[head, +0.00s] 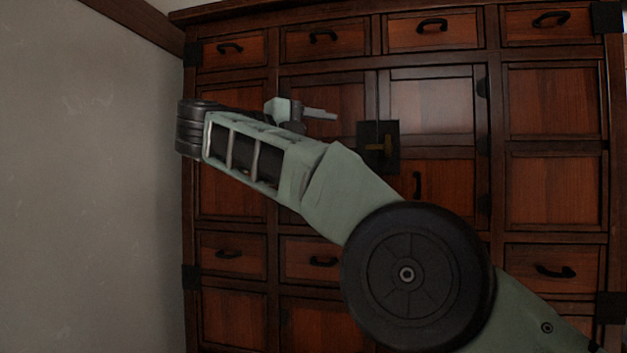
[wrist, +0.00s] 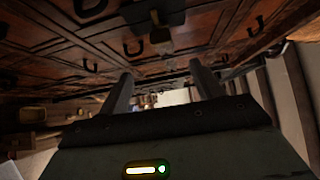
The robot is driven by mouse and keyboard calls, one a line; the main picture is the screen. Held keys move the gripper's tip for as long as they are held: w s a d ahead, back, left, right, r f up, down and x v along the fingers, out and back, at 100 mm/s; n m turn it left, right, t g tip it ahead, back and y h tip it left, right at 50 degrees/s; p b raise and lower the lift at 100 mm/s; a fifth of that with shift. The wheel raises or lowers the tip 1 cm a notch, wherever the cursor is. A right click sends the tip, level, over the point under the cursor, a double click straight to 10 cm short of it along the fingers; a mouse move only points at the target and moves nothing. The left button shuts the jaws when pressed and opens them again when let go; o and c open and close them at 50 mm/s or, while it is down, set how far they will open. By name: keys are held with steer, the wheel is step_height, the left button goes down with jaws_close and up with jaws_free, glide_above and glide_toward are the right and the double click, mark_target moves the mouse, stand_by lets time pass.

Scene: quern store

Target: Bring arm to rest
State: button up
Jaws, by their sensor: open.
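My gripper (head: 318,114) shows in the head view beyond my forearm, partly hidden by it, in front of the wooden cabinet (head: 432,108). In the wrist view my gripper (wrist: 163,88) has its two fingers standing well apart with nothing between them. My arm crosses the head view from the lower right to the upper left, bent at a large dark round joint. I cannot tell how far the fingers are from the cabinet front.
The cabinet has several panelled doors and drawers with black handles, and those in view look shut. A brass latch (head: 378,147) sits on a black plate near its middle. A bare pale wall (head: 85,180) stands at left. The lower middle is hidden by my arm.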

steer(key=w+a+r+n+t+y, duration=0.2)
steer(key=w+a+r+n+t, duration=0.3)
steer(key=t, duration=0.4)
steer(key=s+a+n+t+y, duration=0.2)
steer(key=a+n+t+y, duration=0.4)
steer(key=a+n+y, duration=0.75)
steer(key=s+a+f+n+g+y, duration=0.1)
steer(key=s+f+n+g+y, duration=0.45)
steer(key=f+n, duration=0.3)
steer(key=s+a+f+n+g+y, duration=0.1)
steer(key=s+f+n+g+y, duration=0.45)
steer(key=f+n, duration=0.3)
steer(key=s+d+f+n+g+h, duration=0.1)
steer(key=s+d+f+g+h, duration=0.15)
steer(key=s+d+f, duration=0.5)
steer(key=s+d+f+n+g+h, duration=0.15)
steer(key=s+f+g, duration=0.25)
steer(key=f, duration=0.7)
steer(key=s+d+f+g+h, duration=0.2)
steer(key=s+d+f+h, duration=0.1)
steer(key=s+d+f, duration=0.3)
steer(key=s+d+f+g+h, duration=0.3)
steer(key=s+d+f, duration=0.3)
steer(key=d, duration=0.8)
steer(key=s, duration=0.3)
steer(key=shift+s+n, duration=0.3)
steer(key=shift+s, duration=0.1)
